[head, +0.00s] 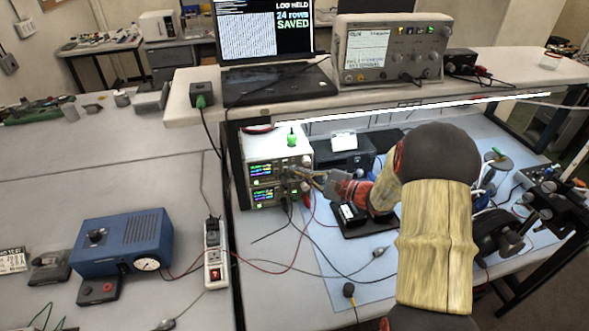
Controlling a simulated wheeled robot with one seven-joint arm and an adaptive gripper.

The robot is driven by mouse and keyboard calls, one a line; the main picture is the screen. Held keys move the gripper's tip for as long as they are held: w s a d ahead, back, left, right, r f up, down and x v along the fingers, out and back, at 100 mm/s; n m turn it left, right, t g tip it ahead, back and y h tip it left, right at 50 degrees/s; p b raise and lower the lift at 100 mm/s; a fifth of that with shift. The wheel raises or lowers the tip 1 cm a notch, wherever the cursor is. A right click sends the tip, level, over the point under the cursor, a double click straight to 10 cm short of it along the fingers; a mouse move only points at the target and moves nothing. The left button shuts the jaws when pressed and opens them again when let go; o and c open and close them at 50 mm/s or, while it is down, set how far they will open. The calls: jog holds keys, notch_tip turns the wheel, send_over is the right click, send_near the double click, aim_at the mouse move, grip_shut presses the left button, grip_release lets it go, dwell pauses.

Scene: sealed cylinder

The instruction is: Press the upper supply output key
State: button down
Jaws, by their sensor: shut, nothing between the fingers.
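Two bench supplies are stacked under the shelf in the head view. The upper supply (262,170) has a lit screen with coloured digits. The lower supply (262,196) also has a lit screen. A small green object (291,137) stands on top of the stack. My gripper (308,177) is shut and empty, at the right side of the supplies' fronts. Its tips are close to the knobs and cables there; I cannot tell whether they touch. The upper supply's output key cannot be made out at this size and may be hidden by my gripper.
Dark and red cables hang from the supplies across the blue mat (376,290). A black device (350,215) lies below my gripper. The shelf (440,92) with a laptop (270,60) and an oscilloscope (390,50) overhangs the supplies. A power strip (215,255) stands left.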

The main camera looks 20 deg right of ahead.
jog(key=shift+s, duration=0.15)
jog(key=shift+s+a, duration=0.15)
jog(key=shift+s, duration=0.5)
jog(key=shift+s+a, duration=0.25)
jog(key=shift+s, duration=1)
jog(key=shift+s+a, duration=0.25)
jog(key=shift+s, duration=0.95)
